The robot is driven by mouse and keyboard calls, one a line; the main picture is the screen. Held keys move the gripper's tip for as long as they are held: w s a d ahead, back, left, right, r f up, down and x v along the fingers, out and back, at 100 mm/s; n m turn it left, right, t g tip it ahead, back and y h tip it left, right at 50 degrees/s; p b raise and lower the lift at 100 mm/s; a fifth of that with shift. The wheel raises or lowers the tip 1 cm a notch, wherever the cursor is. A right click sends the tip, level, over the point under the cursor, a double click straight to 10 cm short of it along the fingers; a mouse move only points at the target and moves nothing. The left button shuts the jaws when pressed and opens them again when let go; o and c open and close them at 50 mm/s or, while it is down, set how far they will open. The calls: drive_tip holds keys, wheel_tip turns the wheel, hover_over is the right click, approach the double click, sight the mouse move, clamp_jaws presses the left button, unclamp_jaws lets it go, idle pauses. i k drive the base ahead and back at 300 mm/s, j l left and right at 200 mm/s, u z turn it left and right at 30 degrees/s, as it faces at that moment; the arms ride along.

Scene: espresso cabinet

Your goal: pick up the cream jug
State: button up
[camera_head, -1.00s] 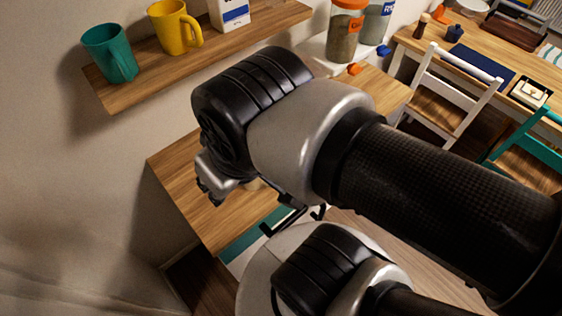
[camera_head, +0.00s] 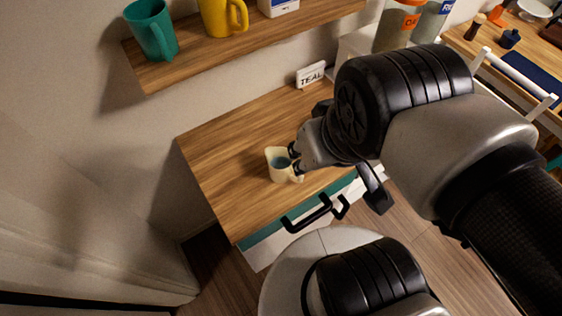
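The cream jug (camera_head: 273,170) stands upright on the wooden cabinet top, near its front edge. It is small and cream-coloured, with a bluish-grey inside, and its handle side faces right. My gripper (camera_head: 294,159) is at the jug's right side, with its dark fingertips at or very close to the rim and handle. Two fingertips show a little apart. Whether they touch or hold the jug cannot be made out. My wrist hides the space to the right of the jug.
The cabinet top (camera_head: 225,150) is clear left of the jug. A black drawer handle (camera_head: 308,216) juts out in front. Above is a shelf (camera_head: 185,68) with a teal mug (camera_head: 151,30) and a yellow mug (camera_head: 222,16).

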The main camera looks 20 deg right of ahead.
sight(279, 164)
drive_tip(key=k+z, duration=0.2)
drive_tip(key=z, duration=0.2)
drive_tip(key=k+l+z, duration=0.1)
drive_tip(key=z, duration=0.25)
drive_tip(key=k+l+z, duration=0.15)
drive_tip(key=z, duration=0.25)
drive_tip(key=k+l, duration=0.05)
